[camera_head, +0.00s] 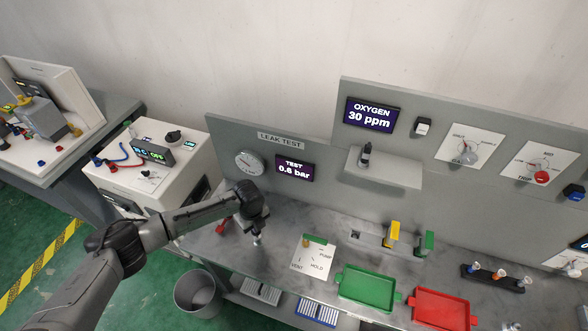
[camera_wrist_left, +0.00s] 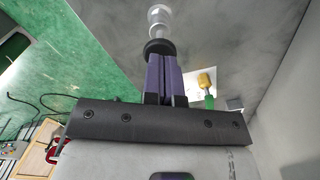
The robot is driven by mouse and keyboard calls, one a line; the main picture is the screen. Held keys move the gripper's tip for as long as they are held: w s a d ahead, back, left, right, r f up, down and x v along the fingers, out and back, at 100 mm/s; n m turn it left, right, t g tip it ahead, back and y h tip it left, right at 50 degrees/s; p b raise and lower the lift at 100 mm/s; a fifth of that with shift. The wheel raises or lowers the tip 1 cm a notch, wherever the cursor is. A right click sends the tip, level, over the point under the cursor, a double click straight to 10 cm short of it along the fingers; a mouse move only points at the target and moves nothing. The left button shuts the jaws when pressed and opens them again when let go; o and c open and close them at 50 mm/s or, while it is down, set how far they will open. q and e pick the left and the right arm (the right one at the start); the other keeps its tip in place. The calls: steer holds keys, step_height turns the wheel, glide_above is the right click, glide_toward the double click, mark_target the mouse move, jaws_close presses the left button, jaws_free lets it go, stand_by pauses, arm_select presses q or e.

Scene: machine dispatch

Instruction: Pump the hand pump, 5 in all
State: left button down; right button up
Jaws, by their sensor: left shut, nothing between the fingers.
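The hand pump (camera_wrist_left: 159,20) shows in the left wrist view as a pale metal cylinder with a black round knob (camera_wrist_left: 158,47). In the head view its lower part (camera_head: 257,241) stands on the bench under my left gripper. My left gripper (camera_wrist_left: 162,68) is shut with nothing between its fingers, its tips right at the black knob; I cannot tell whether they touch it. The test display (camera_head: 293,169) reads 0.6 bar, beside a round dial gauge (camera_head: 249,163). My right gripper is not in view.
Right of the pump is a plate (camera_head: 311,262) marked PUMP, HOLD and VENT. A red part (camera_head: 222,226) lies left of the pump. A green tray (camera_head: 368,288) and a red tray (camera_head: 441,308) sit further right. A grey bin (camera_head: 197,292) stands in front of the bench.

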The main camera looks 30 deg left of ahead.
arm_select(q)
steer(key=shift+f+b, duration=1.15)
steer(key=shift+f, duration=0.9)
steer(key=shift+r, duration=0.2)
steer(key=shift+r+p, duration=0.35)
steer(key=shift+p, duration=0.2)
steer(key=shift+r+p, duration=2.05)
steer(key=shift+r, duration=0.15)
steer(key=shift+f, duration=0.3)
